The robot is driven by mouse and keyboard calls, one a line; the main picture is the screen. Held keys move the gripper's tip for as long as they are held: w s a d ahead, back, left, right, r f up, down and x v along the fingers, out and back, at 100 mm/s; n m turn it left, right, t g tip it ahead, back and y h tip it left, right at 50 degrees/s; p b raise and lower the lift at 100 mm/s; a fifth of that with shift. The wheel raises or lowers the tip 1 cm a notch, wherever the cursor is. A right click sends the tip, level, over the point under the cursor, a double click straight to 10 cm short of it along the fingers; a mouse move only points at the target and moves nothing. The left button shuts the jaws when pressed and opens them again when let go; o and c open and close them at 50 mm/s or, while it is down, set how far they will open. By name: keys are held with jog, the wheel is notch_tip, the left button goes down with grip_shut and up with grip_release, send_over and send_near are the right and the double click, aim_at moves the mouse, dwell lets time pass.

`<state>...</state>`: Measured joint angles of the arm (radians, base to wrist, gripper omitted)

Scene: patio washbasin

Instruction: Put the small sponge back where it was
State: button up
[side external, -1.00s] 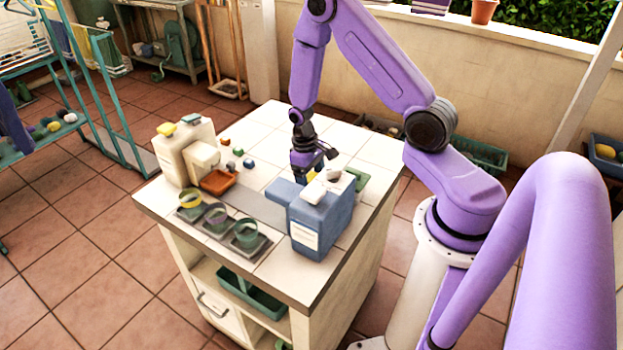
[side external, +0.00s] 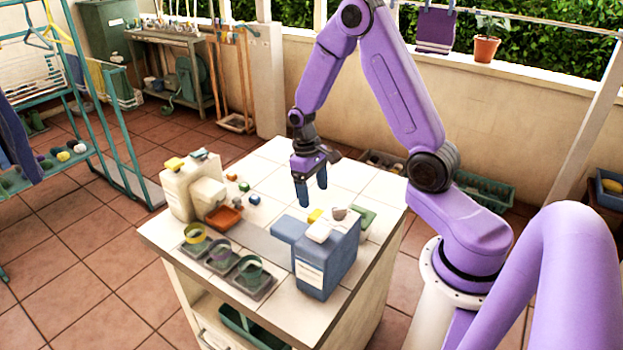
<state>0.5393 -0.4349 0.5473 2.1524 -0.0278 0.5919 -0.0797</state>
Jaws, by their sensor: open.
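A small yellow block (side external: 315,215), likely the small sponge, sits at the top back edge of the blue container (side external: 325,265). I cannot tell whether it rests on the container or just behind it. A white block (side external: 318,231) and a grey lump (side external: 339,213) are close beside it on the container's top. My gripper (side external: 312,195) is open and empty, its two blue fingers pointing down. It hangs above and slightly behind the yellow block, apart from it.
White containers (side external: 188,190) with a yellow piece on top stand at the tabletop's left. An orange tray (side external: 223,218), small coloured pieces and ringed cups (side external: 222,255) are near them. A green item (side external: 364,216) lies right of the blue container. The back tiles (side external: 268,165) are clear.

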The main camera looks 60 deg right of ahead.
jog(key=s+a+r+n, duration=0.2)
jog(key=s+a+r, duration=0.1)
jog(key=a, duration=0.1)
jog(key=s+a+r+n+t, duration=0.1)
jog(key=s+a+r+n, duration=0.1)
jog(key=s+a+r, duration=0.1)
jog(key=s+a+r+n, duration=0.2)
jog(key=s+a+r, duration=0.1)
jog(key=a, duration=0.3)
jog(key=shift+r+n, duration=0.3)
jog(key=shift+r, duration=0.55)
jog(key=s+a+r+n, duration=0.1)
jog(key=s+r+n, duration=0.1)
jog(key=s, duration=0.5)
jog(key=s+a+r+n+t, duration=0.1)
jog(key=s+n, duration=0.3)
jog(key=s, duration=0.3)
jog(key=shift+s+a+r, duration=0.2)
jog(key=shift+r, duration=0.2)
